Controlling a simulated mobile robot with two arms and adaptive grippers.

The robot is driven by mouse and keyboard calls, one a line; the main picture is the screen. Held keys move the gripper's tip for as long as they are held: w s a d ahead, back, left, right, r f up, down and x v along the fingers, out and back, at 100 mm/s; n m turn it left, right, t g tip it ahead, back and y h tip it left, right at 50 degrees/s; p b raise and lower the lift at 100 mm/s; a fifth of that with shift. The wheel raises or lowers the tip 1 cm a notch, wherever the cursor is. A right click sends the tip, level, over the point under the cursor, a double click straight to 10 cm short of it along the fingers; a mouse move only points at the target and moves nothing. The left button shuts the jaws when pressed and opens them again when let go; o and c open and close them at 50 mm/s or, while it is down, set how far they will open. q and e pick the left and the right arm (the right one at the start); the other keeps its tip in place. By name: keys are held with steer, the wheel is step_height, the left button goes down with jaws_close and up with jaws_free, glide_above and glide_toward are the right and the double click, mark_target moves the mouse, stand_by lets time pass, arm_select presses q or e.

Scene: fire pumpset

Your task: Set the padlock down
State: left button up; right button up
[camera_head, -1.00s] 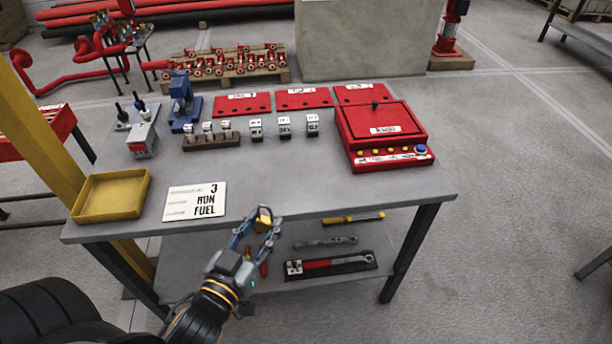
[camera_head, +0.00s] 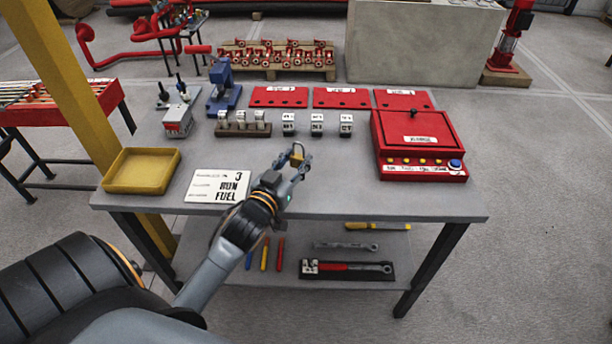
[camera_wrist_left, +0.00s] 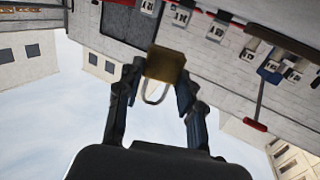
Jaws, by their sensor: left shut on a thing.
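My left gripper (camera_head: 298,163) is shut on a small brass padlock (camera_head: 296,155). It holds the padlock over the front part of the grey table (camera_head: 350,195), to the right of the white card. The gap between padlock and tabletop is hard to judge in the head view. In the left wrist view the padlock's brass body (camera_wrist_left: 166,64) sits between the fingertips, with its pale shackle (camera_wrist_left: 155,93) pointing back toward the palm. My right gripper is out of view.
A yellow tray (camera_head: 142,186) stands at the table's front left, beside a white card (camera_head: 216,186) reading "3 RUN FUEL". A red box (camera_head: 418,140) stands at the right. Small numbered blocks (camera_head: 317,125) stand behind the gripper. The front tabletop between gripper and red box is clear.

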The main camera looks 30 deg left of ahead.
mark_target(306, 185)
arm_select(q)
steer(key=w+f, duration=0.1)
steer(key=w+d+f, duration=0.1)
steer(key=f, duration=0.1)
steer(key=shift+w+f, duration=0.15)
steer(key=shift+w, duration=0.15)
steer(key=shift+f, duration=1.55)
steer(key=shift+f+b, duration=0.1)
steer(key=shift+b, duration=0.25)
steer(key=o, duration=1.2)
steer(key=shift+o, duration=0.2)
steer(key=s+d, duration=0.2)
steer(key=s, duration=1)
steer(key=shift+r, duration=0.4)
steer(key=shift+w, duration=0.1)
